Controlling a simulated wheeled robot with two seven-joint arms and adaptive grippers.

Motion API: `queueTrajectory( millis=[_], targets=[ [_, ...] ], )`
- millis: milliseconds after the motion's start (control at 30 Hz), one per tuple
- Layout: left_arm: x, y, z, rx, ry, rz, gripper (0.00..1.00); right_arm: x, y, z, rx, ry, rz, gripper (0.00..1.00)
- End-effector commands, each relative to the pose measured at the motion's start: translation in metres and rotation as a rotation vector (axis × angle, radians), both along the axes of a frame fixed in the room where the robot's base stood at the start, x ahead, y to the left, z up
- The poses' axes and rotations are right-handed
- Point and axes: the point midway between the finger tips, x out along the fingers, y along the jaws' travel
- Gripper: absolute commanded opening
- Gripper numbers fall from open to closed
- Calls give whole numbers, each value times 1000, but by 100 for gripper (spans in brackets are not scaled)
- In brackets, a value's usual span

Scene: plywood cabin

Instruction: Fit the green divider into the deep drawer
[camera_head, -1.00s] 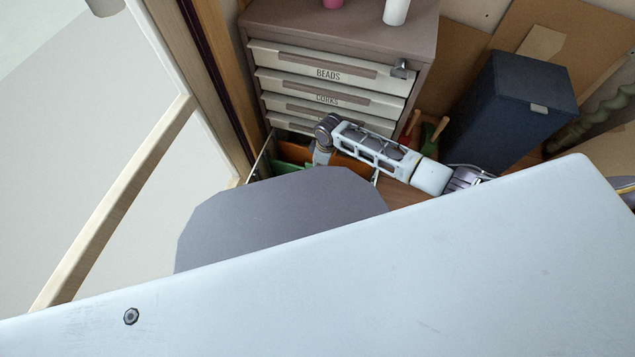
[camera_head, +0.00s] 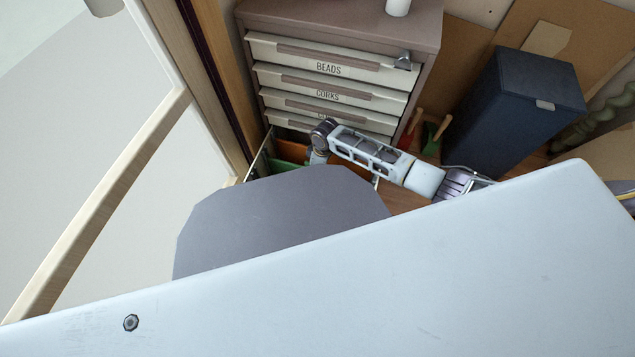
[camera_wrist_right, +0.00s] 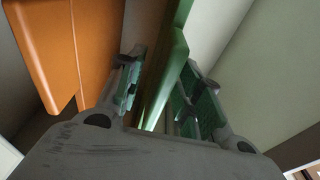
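The deep drawer (camera_head: 258,160) is the open bottom drawer of the cabinet, largely hidden behind my own body and arm in the head view. Green (camera_head: 290,150) and orange (camera_head: 350,168) panels show inside it. My right arm reaches over the drawer from the right, its gripper hidden there. In the right wrist view, the green divider (camera_wrist_right: 178,45) stands edge-on between the fingers of my right gripper (camera_wrist_right: 165,80), which looks closed on it. An orange panel (camera_wrist_right: 65,40) is beside it on the left. The divider's lower edge is hidden. My left gripper is out of view.
Closed drawers labelled BEADS (camera_head: 330,69) and CORKS (camera_head: 328,95) are above the open drawer. A dark blue bin (camera_head: 515,110) stands to the right, with small wooden-handled tools (camera_head: 437,135) beside it. A wooden frame (camera_head: 215,80) closely borders the left.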

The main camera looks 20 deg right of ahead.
Motion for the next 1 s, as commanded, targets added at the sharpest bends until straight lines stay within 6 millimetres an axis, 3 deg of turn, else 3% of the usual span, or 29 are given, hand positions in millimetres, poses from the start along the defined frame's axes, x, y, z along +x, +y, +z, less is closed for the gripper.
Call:
queueTrajectory(
  millis=[367,667,1000],
  targets=[
    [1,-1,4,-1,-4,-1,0,0,0,0,0,0,0,36],
    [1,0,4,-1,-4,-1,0,0,0,0,0,0,0,1],
    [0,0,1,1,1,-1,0,0,0,0,0,0,0,0]
  ],
)
